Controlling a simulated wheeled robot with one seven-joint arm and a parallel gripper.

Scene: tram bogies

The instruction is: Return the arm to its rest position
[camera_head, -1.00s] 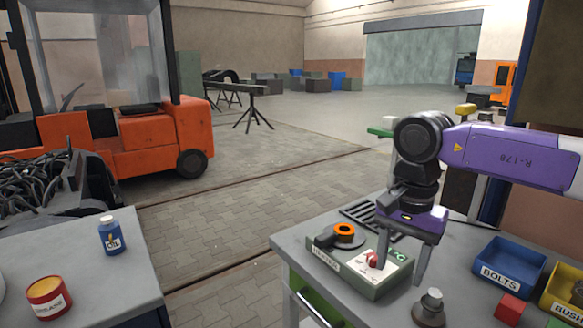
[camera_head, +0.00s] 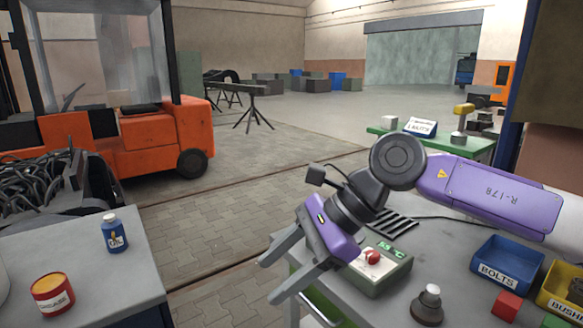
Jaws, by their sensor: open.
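My gripper (camera_head: 270,279) is open, with nothing between its two grey fingers. It points down and to the left, in front of the left edge of the grey workbench (camera_head: 455,235). My purple arm reaches in from the right above the bench. A green-grey control box (camera_head: 385,275) with a red knob (camera_head: 372,257) stands on the bench, just right of my gripper. My purple wrist hides the left part of the box, and the orange ring there is out of sight.
A blue bolts bin (camera_head: 507,264), a yellow bin (camera_head: 565,287), a red block (camera_head: 506,305) and a grey knobbed part (camera_head: 429,304) are on the bench. A left table (camera_head: 75,250) holds an oil bottle (camera_head: 114,234) and a grease tin (camera_head: 52,297). Paved floor lies between.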

